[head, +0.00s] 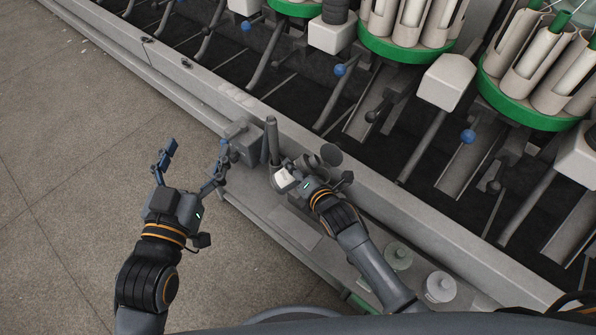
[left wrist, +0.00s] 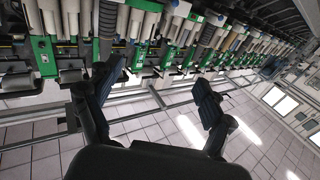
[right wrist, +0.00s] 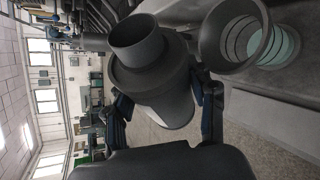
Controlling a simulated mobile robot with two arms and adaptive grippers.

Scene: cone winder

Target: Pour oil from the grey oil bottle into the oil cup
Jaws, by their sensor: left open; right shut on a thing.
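My right gripper (right wrist: 166,106) is shut on the grey oil bottle (right wrist: 150,75), gripping its body. The bottle has a wide shoulder and a short open neck, and it looks tilted; I cannot tell the exact angle. The oil cup (right wrist: 235,36) is beside it in the right wrist view, with an open dark rim and greenish clear glass. The bottle's neck is apart from the cup's rim. In the head view my right gripper (head: 292,179) is over the machine's ledge and largely hides the bottle. My left gripper (head: 195,160) is open and empty over the floor.
A grey box (head: 239,143) and an upright grey post (head: 272,140) stand on the ledge near my right gripper. A dark round disc (head: 331,154) is just beyond. Two lidded pots (head: 439,287) (head: 398,256) stand further right. The floor (head: 60,170) at left is clear.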

